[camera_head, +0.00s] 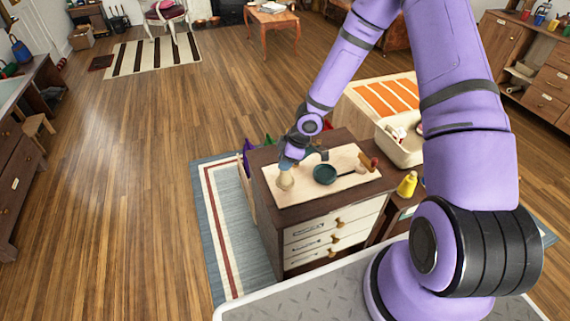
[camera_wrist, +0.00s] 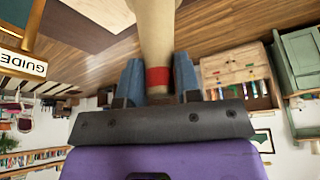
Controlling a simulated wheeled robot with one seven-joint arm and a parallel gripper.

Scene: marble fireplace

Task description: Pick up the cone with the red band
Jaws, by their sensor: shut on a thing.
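The cream cone with the red band (camera_wrist: 157,35) is between the two blue-grey fingers of my gripper (camera_wrist: 158,82) in the wrist view. The red band lies close to the gripper's palm, and the cone's wider part extends away past the fingertips. In the head view my gripper (camera_head: 289,164) points down at the left part of a small cabinet top, with the cone (camera_head: 285,181) beneath it. My gripper is shut on the cone. The head view does not clearly show whether the cone touches the cabinet top. Its band is hidden there.
A dark green bowl (camera_head: 325,174) stands right of the cone on the pale mat (camera_head: 296,193) of the cabinet (camera_head: 285,223). A small reddish item (camera_head: 374,164) lies at the mat's right end. A yellow object (camera_head: 407,184) and a cream bin (camera_head: 402,152) are further right.

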